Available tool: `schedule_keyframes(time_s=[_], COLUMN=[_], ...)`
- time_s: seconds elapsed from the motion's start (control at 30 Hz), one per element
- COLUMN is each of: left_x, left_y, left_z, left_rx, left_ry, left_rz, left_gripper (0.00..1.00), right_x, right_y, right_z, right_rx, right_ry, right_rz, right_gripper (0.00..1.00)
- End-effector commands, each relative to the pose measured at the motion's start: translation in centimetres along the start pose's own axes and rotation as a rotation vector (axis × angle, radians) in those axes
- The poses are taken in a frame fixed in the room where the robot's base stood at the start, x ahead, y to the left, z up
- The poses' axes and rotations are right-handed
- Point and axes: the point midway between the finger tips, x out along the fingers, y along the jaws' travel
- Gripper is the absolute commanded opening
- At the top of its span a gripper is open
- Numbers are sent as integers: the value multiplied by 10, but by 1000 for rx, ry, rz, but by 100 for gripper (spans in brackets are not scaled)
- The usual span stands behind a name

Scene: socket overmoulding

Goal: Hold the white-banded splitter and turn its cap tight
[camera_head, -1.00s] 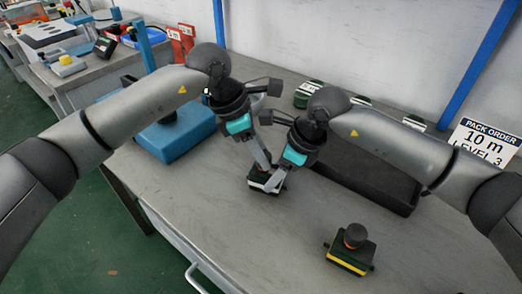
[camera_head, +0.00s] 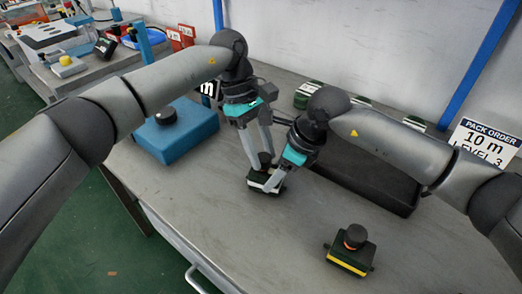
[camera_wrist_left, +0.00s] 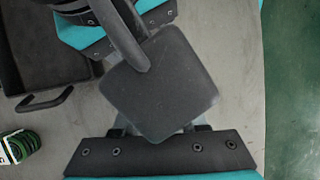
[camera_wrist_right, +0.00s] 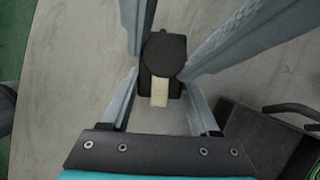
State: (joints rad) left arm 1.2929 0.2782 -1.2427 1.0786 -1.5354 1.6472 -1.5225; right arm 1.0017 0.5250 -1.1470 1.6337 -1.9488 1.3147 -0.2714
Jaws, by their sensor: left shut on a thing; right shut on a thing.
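The white-banded splitter (camera_head: 264,187) stands on the grey table, a dark box with a pale band on its side. Its dark round cap (camera_head: 265,158) is on top and also shows in the right wrist view (camera_wrist_right: 163,54). My left gripper (camera_head: 260,164) reaches down from above and is shut on the cap. My right gripper (camera_head: 271,184) is lower, shut on the splitter's body. In the right wrist view the pale band (camera_wrist_right: 160,92) faces the camera, with the left fingers beside the cap.
A yellow-banded splitter (camera_head: 350,250) stands at the front right. A black tray (camera_head: 393,201) lies behind my right arm. A blue block (camera_head: 180,140) with a black knob is at the left. Green-and-black pieces (camera_head: 309,94) sit at the back. The front table is mostly clear.

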Motion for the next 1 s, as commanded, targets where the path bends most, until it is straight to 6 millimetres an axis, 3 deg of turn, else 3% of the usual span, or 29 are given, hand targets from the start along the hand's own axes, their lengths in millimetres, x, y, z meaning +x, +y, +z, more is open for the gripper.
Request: schedule_keyframes(time_s=[1.0], left_x=[-3], left_y=[7], left_z=[8], left_rx=[892], left_ry=[-4], left_rz=[-360], left_gripper=[0], right_x=[6], right_y=[1], right_z=[-9], right_rx=[8], right_ry=[23], right_rz=[6], right_gripper=[4])
